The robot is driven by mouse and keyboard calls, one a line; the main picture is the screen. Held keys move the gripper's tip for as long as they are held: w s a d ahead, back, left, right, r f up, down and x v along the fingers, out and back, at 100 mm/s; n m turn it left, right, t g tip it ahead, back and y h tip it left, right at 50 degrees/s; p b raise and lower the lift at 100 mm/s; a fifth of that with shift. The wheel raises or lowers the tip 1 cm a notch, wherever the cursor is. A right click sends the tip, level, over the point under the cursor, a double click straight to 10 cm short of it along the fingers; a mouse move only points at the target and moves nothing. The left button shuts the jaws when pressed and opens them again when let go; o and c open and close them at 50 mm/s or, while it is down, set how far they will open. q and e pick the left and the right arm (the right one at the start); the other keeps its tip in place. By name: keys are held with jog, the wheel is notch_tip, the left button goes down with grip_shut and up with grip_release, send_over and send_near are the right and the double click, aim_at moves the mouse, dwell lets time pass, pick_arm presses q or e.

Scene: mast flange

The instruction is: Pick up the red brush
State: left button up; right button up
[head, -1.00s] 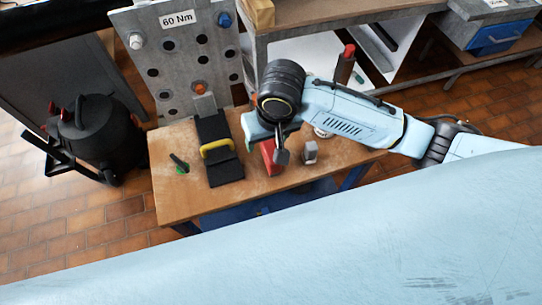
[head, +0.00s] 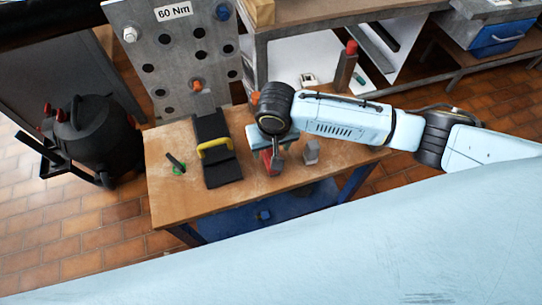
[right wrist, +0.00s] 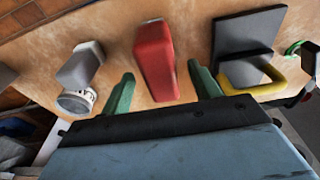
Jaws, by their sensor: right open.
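The red brush (right wrist: 155,62) lies on the wooden bench top (head: 190,205) and shows as a red block in the right wrist view. In the head view the red brush (head: 267,168) is partly hidden by my right arm. My right gripper (right wrist: 163,89) is open, with one green finger on each side of the brush's near end. The fingers look empty; I cannot tell whether they touch the brush or how high they are. In the head view my right gripper (head: 273,152) is above the brush. My left gripper is not in view.
A black pad with a yellow handle (head: 216,150) lies left of the brush, and a grey block (head: 311,152) stands right of it. A green-and-black tool (head: 177,165) lies further left. A holed plate (head: 180,60) rises behind. The front of the bench is clear.

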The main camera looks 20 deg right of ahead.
jog(key=shift+w+f, duration=0.15)
jog(key=shift+f, duration=0.75)
jog(key=shift+f+b, duration=0.3)
jog(key=shift+f, duration=0.05)
jog(key=shift+w+f, duration=0.1)
jog(key=shift+f, duration=0.05)
pick_arm(q)
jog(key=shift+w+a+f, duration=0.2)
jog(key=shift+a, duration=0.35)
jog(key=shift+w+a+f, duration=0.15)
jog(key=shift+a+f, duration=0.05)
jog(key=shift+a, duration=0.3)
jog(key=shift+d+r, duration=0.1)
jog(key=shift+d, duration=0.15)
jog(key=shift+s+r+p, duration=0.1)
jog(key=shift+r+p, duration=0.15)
jog(key=shift+p, duration=0.15)
pick_arm(e)
jog(key=shift+f, duration=0.15)
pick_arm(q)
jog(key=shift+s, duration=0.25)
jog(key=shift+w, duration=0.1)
pick_arm(e)
jog(key=c, duration=1.1)
jog(key=shift+c, duration=0.2)
